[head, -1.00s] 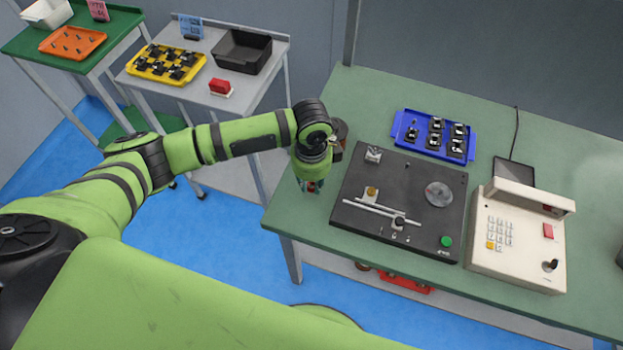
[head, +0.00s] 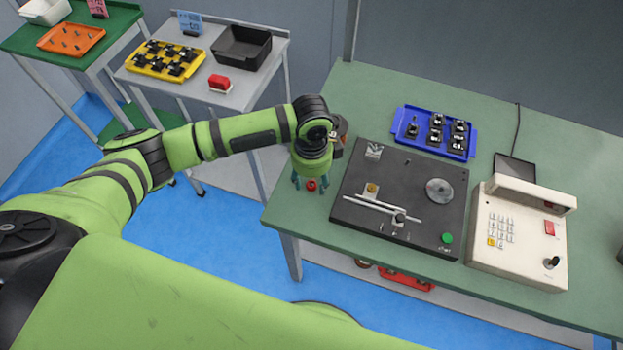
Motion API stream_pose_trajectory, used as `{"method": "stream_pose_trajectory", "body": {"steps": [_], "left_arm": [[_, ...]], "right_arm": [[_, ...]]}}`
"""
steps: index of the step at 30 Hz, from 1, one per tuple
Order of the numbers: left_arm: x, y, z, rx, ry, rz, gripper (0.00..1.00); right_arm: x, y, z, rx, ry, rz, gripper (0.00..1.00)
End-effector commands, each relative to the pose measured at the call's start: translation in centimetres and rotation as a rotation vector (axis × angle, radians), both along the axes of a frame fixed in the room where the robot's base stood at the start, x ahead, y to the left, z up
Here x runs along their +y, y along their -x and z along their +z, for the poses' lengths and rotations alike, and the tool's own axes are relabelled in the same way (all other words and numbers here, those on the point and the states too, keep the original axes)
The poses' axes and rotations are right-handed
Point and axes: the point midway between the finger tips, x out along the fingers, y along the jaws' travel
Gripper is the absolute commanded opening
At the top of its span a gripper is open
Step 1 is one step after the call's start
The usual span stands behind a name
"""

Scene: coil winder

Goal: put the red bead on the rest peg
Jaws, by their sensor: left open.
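The red bead (head: 311,185) shows as a small red ring with a darker middle, near the left front corner of the green bench. My left gripper (head: 310,184) points down over it, with its teal fingers open on either side of the bead and apart from it. The gripper body hides what is just behind the bead. I cannot make out the rest peg, so I cannot tell whether the bead sits around it or on the bench top. My right gripper is not in view.
The black winder plate (head: 355,216) lies close to the right of my left gripper. Behind it is a blue tray (head: 408,116) with several black parts. A beige keypad console (head: 487,252) stands at the right. The bench (head: 365,85) is clear at its back left.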

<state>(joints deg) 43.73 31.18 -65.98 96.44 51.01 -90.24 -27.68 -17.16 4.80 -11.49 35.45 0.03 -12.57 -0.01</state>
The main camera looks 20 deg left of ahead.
Motion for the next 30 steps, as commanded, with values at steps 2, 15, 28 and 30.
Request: {"method": "stream_pose_trajectory", "body": {"steps": [2, 15, 28, 30], "left_arm": [[0.0, -0.1, 1.5, -0.004, 0.003, -0.002, 0.51], [0.0, 0.1, 9.7, -0.002, 0.001, 0.001, 0.51], [0.0, 0.2, 10.8, 0.0, 0.0, 0.0, 0.51], [0.0, 0.2, 10.8, 0.0, 0.0, 0.0, 0.51]], "right_arm": [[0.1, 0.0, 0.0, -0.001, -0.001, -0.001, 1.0], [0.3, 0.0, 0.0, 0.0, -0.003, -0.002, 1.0], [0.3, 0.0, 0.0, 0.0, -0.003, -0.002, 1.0], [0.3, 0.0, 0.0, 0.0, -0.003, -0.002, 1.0]]}}
